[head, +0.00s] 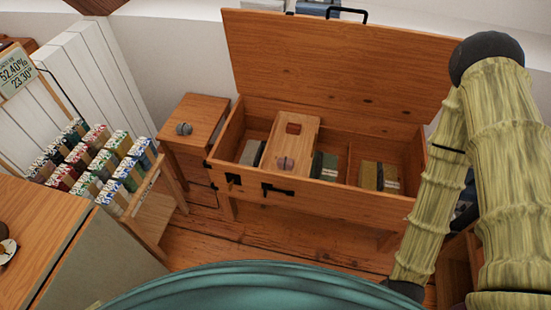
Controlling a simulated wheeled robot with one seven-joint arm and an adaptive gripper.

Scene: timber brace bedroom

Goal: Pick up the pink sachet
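No clearly pink sachet can be made out. A small mauve-grey rounded thing (285,163) lies on a wooden box (298,138) inside the open chest, and it may be the sachet. A similar greyer rounded thing (184,128) sits on the small side table (207,108) left of the chest. Both are too small to tell what they are. The rack at left also holds reddish packets (95,137). My arm comes down on the right, in front of the chest's right end. My gripper is not in view.
The wooden chest (330,201) has its lid (345,65) raised against the wall and holds several dark packets. A display rack (146,194) of packets stands at left, behind a wooden-topped cabinet (40,225). Some plank floor (270,246) is clear before the chest.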

